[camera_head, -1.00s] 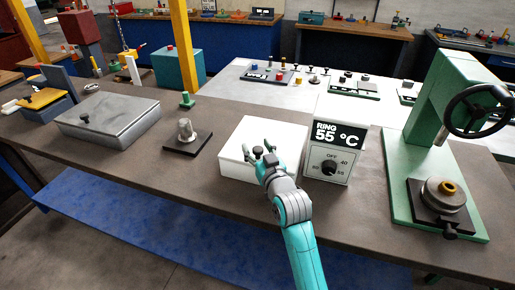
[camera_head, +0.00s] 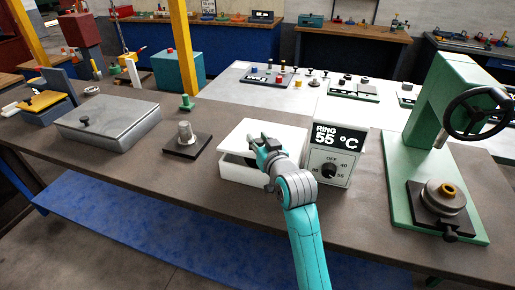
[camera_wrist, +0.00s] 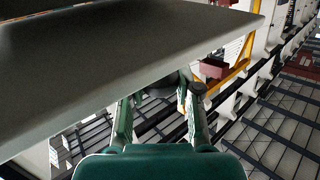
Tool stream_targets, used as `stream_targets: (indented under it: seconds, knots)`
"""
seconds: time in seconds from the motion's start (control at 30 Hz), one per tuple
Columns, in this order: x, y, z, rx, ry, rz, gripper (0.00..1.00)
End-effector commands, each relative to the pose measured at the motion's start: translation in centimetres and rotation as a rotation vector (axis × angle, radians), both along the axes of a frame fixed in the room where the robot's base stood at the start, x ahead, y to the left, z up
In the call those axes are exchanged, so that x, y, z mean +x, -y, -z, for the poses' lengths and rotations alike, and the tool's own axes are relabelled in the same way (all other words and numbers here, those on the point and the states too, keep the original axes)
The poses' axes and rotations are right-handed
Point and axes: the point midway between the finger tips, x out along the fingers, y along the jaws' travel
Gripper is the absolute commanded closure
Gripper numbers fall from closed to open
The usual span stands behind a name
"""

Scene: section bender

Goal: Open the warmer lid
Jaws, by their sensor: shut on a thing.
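The warmer (camera_head: 240,174) is a white box at the middle of the bench, left of its control panel. Its white lid (camera_head: 262,128) is tilted up at the front, with a dark gap under the front edge. My gripper (camera_head: 262,147) is at the lid's front, shut on the dark lid knob, which it mostly hides in the head view. In the wrist view the lid (camera_wrist: 120,50) fills the upper left as a large grey slab. There the dark knob (camera_wrist: 163,88) sits between the fingers of my gripper (camera_wrist: 160,98).
The panel (camera_head: 330,155) reading "RING 55 °C" stands close right of the warmer. A black plate with a metal ring piece (camera_head: 186,133) lies to its left, beside a grey lidded box (camera_head: 110,115). A green press (camera_head: 425,120) with a handwheel stands at the right.

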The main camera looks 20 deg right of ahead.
Motion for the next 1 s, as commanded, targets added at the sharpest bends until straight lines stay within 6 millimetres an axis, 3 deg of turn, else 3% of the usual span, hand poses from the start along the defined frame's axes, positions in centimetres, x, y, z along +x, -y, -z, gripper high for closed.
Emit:
stream_targets:
  seconds: [0.1,0.43,1.0]
  knots:
    - [0.7,0.5,-2.0,0.046,-0.057,0.002,1.00]
    - [2.5,1.8,-5.7,0.170,-0.230,0.000,1.00]
    - [4.1,2.9,-7.7,0.183,-0.251,0.000,1.00]
